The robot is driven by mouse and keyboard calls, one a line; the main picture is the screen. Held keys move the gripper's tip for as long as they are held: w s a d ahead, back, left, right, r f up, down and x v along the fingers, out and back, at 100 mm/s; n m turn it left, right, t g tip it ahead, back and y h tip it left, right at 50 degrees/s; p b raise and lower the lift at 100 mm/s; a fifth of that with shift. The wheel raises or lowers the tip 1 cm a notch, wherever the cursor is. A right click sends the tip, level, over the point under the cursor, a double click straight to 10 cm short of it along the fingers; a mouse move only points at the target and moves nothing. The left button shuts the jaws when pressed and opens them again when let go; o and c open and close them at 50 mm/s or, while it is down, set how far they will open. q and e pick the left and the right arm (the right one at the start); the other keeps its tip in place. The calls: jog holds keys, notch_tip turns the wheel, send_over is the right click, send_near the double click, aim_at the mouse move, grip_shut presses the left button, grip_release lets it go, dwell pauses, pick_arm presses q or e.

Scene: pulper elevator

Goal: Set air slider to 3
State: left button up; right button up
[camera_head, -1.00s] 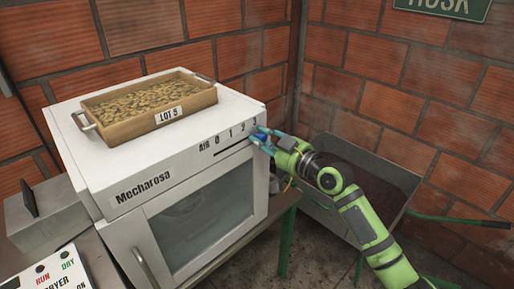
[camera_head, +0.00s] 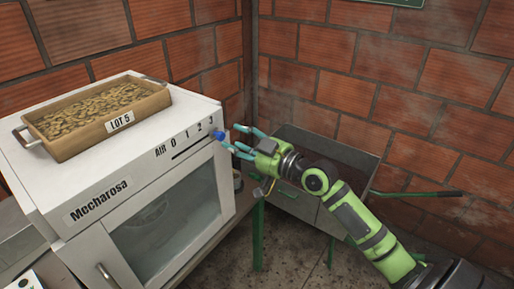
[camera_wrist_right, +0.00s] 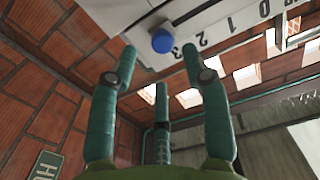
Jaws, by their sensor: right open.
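The blue air slider knob (camera_head: 218,135) sits at the right end of its dark slot (camera_head: 192,149), by the 3, on the front of the white Mecharosa machine (camera_head: 185,190). In the right wrist view the knob (camera_wrist_right: 162,41) is near the 3 end of the scale, beyond the fingertips. My right gripper (camera_head: 239,141) is open and empty, just to the right of the knob, with a small gap between them. Its teal fingers (camera_wrist_right: 160,70) are spread in the right wrist view. My left gripper is not in view.
A wooden tray of beans (camera_head: 95,118) labelled LOT 5 stands on top of the machine. A grey metal bin (camera_head: 290,203) with a green handle stands behind my right arm. Brick walls close off the back.

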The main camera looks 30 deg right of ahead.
jog(key=v, duration=0.6)
jog(key=shift+s, duration=0.25)
